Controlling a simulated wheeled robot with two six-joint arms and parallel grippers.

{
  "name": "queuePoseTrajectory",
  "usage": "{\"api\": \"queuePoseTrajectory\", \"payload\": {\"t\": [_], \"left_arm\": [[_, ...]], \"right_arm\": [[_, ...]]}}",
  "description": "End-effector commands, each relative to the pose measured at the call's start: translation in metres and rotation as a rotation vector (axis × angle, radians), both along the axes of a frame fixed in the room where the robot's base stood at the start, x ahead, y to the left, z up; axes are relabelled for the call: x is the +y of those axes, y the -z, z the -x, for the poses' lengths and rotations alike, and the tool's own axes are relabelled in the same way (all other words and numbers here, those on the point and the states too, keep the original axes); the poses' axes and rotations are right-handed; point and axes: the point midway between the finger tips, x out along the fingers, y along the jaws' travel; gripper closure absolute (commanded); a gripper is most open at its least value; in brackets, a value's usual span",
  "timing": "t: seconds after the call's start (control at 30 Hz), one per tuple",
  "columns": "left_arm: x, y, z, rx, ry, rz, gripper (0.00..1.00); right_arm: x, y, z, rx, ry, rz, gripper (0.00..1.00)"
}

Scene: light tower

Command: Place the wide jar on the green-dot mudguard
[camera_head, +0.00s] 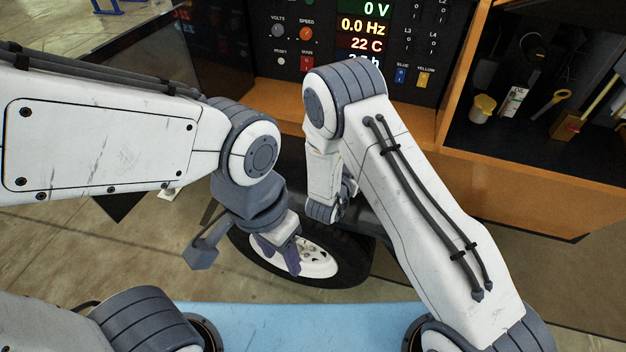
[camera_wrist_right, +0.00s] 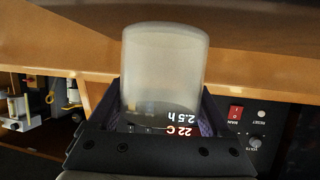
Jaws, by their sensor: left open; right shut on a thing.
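The wide jar (camera_wrist_right: 165,62) is a frosted, translucent cylinder in the right wrist view. My right gripper (camera_wrist_right: 160,112) is shut on it, with a dark finger on each side. In the head view the right wrist points down behind my forearm, and I cannot make out the jar there. A dark mudguard-like surface (camera_head: 372,218) shows by the wheel, partly behind my right arm. No green dot is visible. My left gripper (camera_head: 279,257) is open and empty in front of the wheel's white rim.
A black-tyred wheel (camera_head: 345,268) stands below both arms. Behind is an orange workbench (camera_head: 520,185) with a control panel (camera_head: 330,25) and a shelf holding a yellow-lidded cup (camera_head: 482,108) and tools. A light blue surface (camera_head: 290,325) lies in front.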

Motion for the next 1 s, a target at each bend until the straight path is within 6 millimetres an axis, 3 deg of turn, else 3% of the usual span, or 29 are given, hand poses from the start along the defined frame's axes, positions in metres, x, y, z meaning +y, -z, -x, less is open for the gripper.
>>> {"api": "queuePoseTrajectory", "payload": {"t": [0.03, 0.1, 0.4, 0.67, 1.0], "left_arm": [[0.0, 0.015, 0.0, 0.0, 0.0, 0.0, 0.5], [0.0, 0.024, 0.0, 0.0, 0.0, 0.0, 0.5], [0.0, 0.062, 0.0, 0.0, 0.0, 0.0, 0.5], [0.0, 0.09, 0.0, 0.0, 0.0, 0.0, 0.5], [0.0, 0.115, 0.0, 0.0, 0.0, 0.0, 0.5]], "right_arm": [[0.005, 0.001, -0.016, -0.008, -0.055, -0.003, 0.76], [0.013, -0.007, -0.034, -0.009, -0.139, -0.002, 0.76], [0.029, -0.044, -0.083, -0.006, -0.486, 0.003, 0.76], [0.021, -0.07, -0.096, -0.005, -0.721, 0.005, 0.76], [-0.003, -0.086, -0.093, -0.002, -0.902, 0.002, 0.76]]}}
